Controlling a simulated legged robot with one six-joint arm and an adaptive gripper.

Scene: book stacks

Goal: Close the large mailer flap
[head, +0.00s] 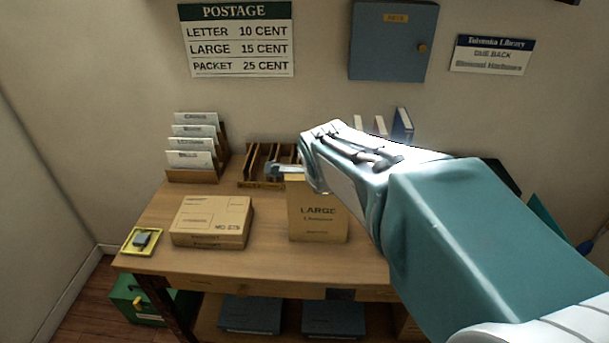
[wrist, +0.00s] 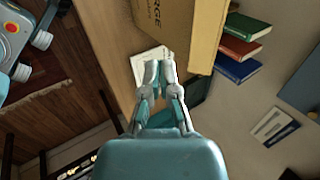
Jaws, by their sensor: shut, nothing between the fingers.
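The large mailer (head: 318,222) is a tan packet marked LARGE. It stands upright on the wooden desk (head: 262,262), under the end of my arm. In the wrist view the mailer (wrist: 165,20) is at the top, with part of its lettering showing and a paler yellowish strip along its right edge. My arm hides part of its top in the head view, and I cannot tell how far its flap is folded. In the wrist view my gripper (wrist: 160,66) is shut and empty, just below the mailer in the picture.
A flat parcel (head: 212,220) lies left of the mailer, beside a yellow tray (head: 141,241). A letter rack (head: 195,155) and a slotted wooden sorter (head: 255,165) stand behind. Several books (wrist: 245,28) show in the wrist view. The desk front before the mailer is clear.

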